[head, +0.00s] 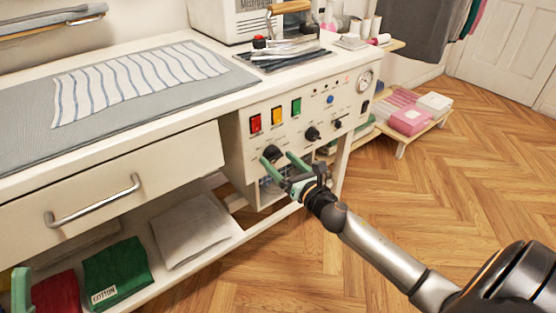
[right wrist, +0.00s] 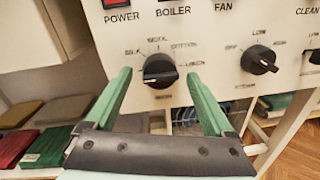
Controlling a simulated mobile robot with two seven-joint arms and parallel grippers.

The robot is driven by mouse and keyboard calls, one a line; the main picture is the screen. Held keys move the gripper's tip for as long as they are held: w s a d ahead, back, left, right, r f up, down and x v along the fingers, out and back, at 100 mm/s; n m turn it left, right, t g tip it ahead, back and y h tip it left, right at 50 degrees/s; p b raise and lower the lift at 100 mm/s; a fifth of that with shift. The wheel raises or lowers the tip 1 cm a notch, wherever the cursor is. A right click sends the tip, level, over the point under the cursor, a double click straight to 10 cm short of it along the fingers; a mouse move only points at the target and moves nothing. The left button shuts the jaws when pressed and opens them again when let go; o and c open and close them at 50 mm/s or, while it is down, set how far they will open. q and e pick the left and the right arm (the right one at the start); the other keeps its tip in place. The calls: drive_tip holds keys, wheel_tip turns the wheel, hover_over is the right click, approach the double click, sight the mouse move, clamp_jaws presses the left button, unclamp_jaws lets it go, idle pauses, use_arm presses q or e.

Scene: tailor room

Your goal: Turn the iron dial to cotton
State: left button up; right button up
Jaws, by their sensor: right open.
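The iron dial is a black knob (right wrist: 160,70) on the cream control panel (right wrist: 215,25), with small blurred labels around it; one at the upper right seems to read cotton. A pale mark shows on the knob's left side. The dial also shows in the head view (head: 272,152). My right gripper (head: 280,158) is open, its green fingers either side of the dial in the right wrist view (right wrist: 159,75). I see no clear contact. A green fingertip of my left gripper (head: 21,288) shows at the lower left edge; its other finger is out of view.
A second black knob (head: 312,133) sits right of the dial. Red (head: 255,123), yellow (head: 277,115) and green (head: 296,106) switches are above. A drawer handle (head: 95,200) juts out at left. Open wooden floor (head: 430,185) lies to the right.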

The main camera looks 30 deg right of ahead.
drive_tip(key=shift+w, duration=0.6)
drive_tip(key=shift+c, duration=0.3)
drive_tip(key=c, duration=1.3)
drive_tip(key=shift+o, duration=0.2)
